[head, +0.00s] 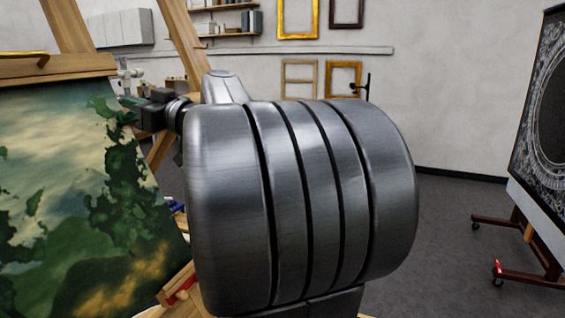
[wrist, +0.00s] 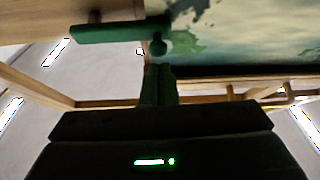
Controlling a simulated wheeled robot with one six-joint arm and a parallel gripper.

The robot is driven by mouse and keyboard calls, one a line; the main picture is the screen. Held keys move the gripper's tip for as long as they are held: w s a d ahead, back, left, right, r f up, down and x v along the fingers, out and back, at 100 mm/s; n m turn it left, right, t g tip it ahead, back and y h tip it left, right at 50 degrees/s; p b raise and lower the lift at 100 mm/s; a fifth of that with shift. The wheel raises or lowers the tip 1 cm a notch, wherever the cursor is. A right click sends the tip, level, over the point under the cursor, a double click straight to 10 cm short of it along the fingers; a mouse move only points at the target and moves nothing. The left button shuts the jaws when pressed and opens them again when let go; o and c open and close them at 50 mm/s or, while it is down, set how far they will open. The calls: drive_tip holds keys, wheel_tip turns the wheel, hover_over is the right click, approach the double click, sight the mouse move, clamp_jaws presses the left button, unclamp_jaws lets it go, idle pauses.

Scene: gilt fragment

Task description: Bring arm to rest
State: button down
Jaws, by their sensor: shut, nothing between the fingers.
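My arm fills the middle of the head view with a large grey metal link. Past its left edge, my dark gripper (head: 128,102) points left, close to the upper right side of the painting on the easel. In the wrist view, my gripper (wrist: 158,70) has its two greenish fingers together, with nothing seen between them. A small green knob and a green bar (wrist: 120,32) show just beyond the fingertips; I cannot tell whether they touch. The gripper's far side is hidden in the head view.
The landscape painting (head: 75,190) stands on a wooden easel (head: 60,68) at left, also seen in the wrist view (wrist: 240,35). A wheeled stand (head: 520,245) holds a dark ornate panel (head: 530,110) at right. Frames (head: 297,18) hang on the back wall. Grey floor (head: 440,235) is clear.

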drive_tip(key=shift+w+a+r+m+t+h+p, duration=0.15)
drive_tip(key=shift+r+m+t+p, duration=0.3)
drive_tip(key=shift+p, duration=0.85)
drive_tip(key=shift+r+m+t+h+p, duration=0.2)
drive_tip(key=shift+m+p, duration=0.35)
drive_tip(key=shift+p, duration=0.7)
drive_tip(key=s+d+r+b, duration=0.1)
drive_tip(key=s+d+b, duration=0.2)
drive_tip(key=d+b, duration=0.3)
drive_tip(key=shift+d+r, duration=0.35)
drive_tip(key=shift+d, duration=0.45)
drive_tip(key=shift+d, duration=0.1)
